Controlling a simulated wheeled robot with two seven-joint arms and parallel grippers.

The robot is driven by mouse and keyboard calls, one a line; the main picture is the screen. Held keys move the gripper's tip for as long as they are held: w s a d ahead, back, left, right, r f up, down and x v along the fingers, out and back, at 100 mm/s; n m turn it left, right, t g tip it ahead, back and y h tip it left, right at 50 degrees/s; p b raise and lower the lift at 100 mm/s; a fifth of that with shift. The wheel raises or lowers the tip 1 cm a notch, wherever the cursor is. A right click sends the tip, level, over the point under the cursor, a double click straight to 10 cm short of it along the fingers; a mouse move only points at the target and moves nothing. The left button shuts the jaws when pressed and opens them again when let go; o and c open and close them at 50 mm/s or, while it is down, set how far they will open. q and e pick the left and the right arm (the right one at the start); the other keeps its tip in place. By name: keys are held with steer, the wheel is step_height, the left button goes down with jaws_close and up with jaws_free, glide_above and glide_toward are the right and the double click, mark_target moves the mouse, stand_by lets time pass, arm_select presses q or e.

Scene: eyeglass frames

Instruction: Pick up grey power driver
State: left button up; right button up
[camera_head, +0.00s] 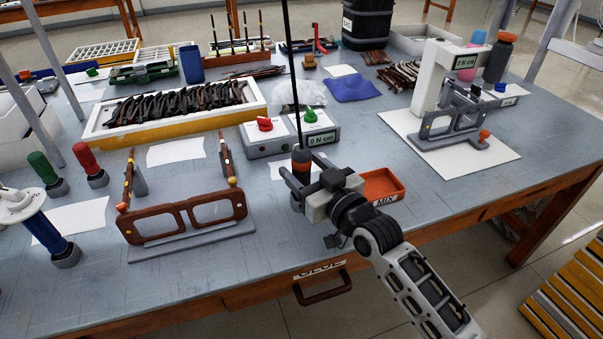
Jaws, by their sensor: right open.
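The grey power driver (302,160), a dark grey cylinder with an orange band, hangs upright on a thin black cord near the middle of the head view. My right gripper (303,179) is open, with its fingers around the lower part of the driver. The fingers hide part of the driver, and I cannot tell whether they touch it. My left gripper is not in view.
A grey box with red and green knobs (268,144) stands just behind. An orange tray (381,186) lies right of the gripper. Brown eyeglass frames (188,213) stand on a grey holder at left. Green (42,166) and red (84,158) handled tools stand farther left.

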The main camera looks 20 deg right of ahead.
mark_target(308, 159)
steer(key=shift+x, duration=0.8)
jaws_close()
steer(key=shift+r, duration=0.2)
steer(key=shift+r, duration=0.3)
step_height(308, 159, up, 2)
steer(key=shift+r, duration=0.1)
steer(key=s+d+r+p, duration=0.2)
steer(key=s+r, duration=0.8)
steer(key=s, duration=0.4)
steer(key=shift+f, duration=0.1)
